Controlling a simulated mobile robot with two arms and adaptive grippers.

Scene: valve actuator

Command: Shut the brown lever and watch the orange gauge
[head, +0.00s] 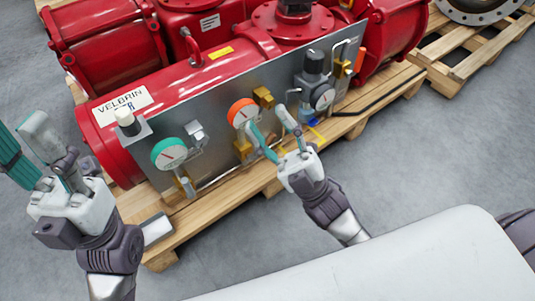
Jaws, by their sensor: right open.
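The orange gauge (242,113) is a round white dial with an orange rim on the grey panel of the red actuator. Brass-brown fittings show above right of it (263,97) and below it (241,149); I cannot tell which part is the brown lever, or its position. My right gripper (267,119) is open in front of the panel, its fingers spread just right of and below the orange gauge. One finger overlaps the gauge's lower edge in the picture; contact cannot be told. My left gripper (22,138) is open and empty at the far left, away from the panel.
A green-rimmed gauge (169,154) sits left on the panel, and a black-topped regulator (315,75) with a small dial sits right. The actuator rests on a wooden pallet (215,207). A white surface (400,260) fills the lower right.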

